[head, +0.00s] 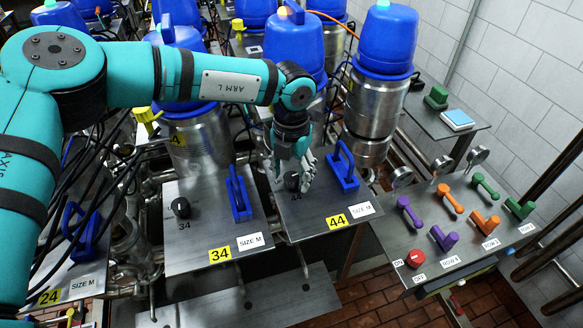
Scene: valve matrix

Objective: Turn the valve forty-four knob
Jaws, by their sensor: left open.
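The valve forty-four plate (310,220) is a grey metal panel with a yellow "44" label (337,221) and a "SIZE M" label at its front edge. Its black knob (292,182) shows partly at the left of my left gripper's fingers. My left gripper (297,178) points down over the plate, at the knob, with its fingers apart. The fingers hide part of the knob, and I cannot tell whether they touch it. A blue handle (343,167) stands on the same plate just right of the gripper. My right gripper is not in view.
The valve 34 plate (210,255) on the left carries a black knob (181,207) and a blue handle (238,194). A blue-topped steel valve (386,45) stands behind.

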